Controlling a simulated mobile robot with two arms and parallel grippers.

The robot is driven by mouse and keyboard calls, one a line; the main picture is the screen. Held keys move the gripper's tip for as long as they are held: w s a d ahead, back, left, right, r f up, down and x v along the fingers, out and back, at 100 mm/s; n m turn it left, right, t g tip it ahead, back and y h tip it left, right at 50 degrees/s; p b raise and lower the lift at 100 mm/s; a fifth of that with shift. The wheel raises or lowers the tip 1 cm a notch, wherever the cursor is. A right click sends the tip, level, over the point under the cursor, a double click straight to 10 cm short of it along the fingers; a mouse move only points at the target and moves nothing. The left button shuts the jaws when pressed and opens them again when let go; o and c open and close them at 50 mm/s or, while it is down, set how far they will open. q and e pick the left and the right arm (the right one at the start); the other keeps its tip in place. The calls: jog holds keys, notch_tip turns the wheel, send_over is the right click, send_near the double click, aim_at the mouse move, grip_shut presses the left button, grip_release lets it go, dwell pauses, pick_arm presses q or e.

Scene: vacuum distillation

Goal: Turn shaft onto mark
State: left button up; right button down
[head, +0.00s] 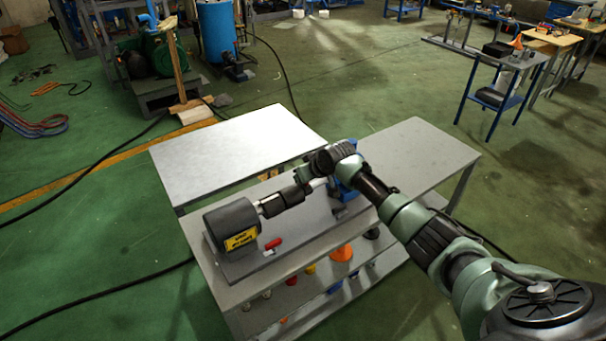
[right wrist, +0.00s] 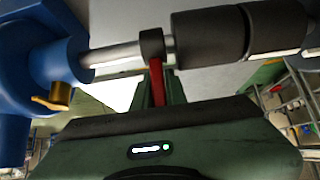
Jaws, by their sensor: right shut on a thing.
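A silver shaft (right wrist: 112,55) runs from a blue pump housing (right wrist: 28,75) to a black coupling (right wrist: 210,42) in the right wrist view. A dark collar (right wrist: 152,43) sits around the shaft, with a red bar (right wrist: 156,78) extending from it toward my fingers. My right gripper (right wrist: 160,92) is shut on the red bar, just beside the shaft. In the head view my right arm hides much of the shaft and pump (head: 347,187); the coupling (head: 285,200) joins a grey motor (head: 232,228) with a yellow label. I cannot make out a mark. My left gripper is out of view.
A red-handled item (head: 272,243) lies on the base plate in front of the motor. The grey bench (head: 420,155) has clear room at right, and a bare pale table (head: 235,145) stands behind. Several coloured items sit on the lower shelf. A brass fitting (right wrist: 52,98) projects from the pump.

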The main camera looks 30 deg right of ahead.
jog(key=shift+r, duration=0.1)
dwell(0.3)
jog(key=c, duration=1.4)
grip_release()
jog(key=shift+w, duration=0.1)
jog(key=shift+c, duration=0.2)
jog(key=b+v, duration=0.1)
jog(key=v, duration=0.6)
jog(key=shift+s+r, duration=0.2)
jog(key=shift+s, duration=0.05)
